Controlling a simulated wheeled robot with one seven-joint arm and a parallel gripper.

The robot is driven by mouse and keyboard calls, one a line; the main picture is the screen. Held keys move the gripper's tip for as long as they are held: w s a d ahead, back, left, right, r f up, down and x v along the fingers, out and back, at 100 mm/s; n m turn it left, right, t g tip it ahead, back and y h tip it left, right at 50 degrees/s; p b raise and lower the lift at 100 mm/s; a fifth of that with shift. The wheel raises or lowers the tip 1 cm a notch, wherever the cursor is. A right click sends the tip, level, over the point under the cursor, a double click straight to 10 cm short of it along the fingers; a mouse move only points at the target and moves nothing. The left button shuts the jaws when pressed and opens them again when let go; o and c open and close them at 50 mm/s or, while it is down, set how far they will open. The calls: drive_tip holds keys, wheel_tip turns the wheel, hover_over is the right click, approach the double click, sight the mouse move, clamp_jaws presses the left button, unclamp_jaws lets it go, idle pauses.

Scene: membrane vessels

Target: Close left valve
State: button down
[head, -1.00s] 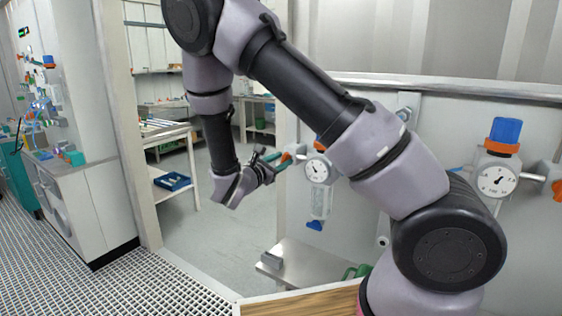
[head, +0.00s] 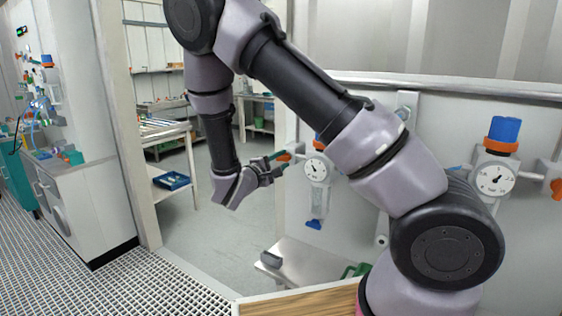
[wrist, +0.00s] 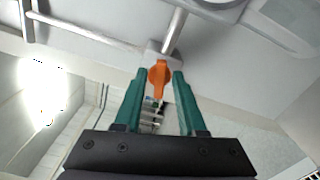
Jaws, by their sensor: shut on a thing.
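The left valve's orange handle (wrist: 159,78) sits between the two green fingers of my gripper (wrist: 157,88) in the wrist view, with a grey valve body (wrist: 160,50) and pipe behind it. In the head view my gripper (head: 278,162) is at the left side of the left gauge assembly, its fingers on the small orange handle (head: 284,156). The left gauge (head: 315,169) is white and round, with a clear vessel (head: 318,203) and a blue outlet piece (head: 313,224) below it. The blue cap above is partly hidden behind my arm.
A second gauge (head: 495,179) with a blue cap (head: 503,130) and orange handle (head: 557,188) is at the right. A metal shelf (head: 310,268) stands below the left vessel. An open doorway and clear floor (head: 215,240) lie to the left.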

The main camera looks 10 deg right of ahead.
drive_tip(key=shift+f+m, duration=0.1)
drive_tip(key=shift+m, duration=1.3)
drive_tip(key=c, duration=0.9)
unclamp_jaws()
drive_tip(key=shift+o, duration=0.2)
drive_tip(key=v, duration=1.1)
drive_tip(key=shift+d, duration=0.1)
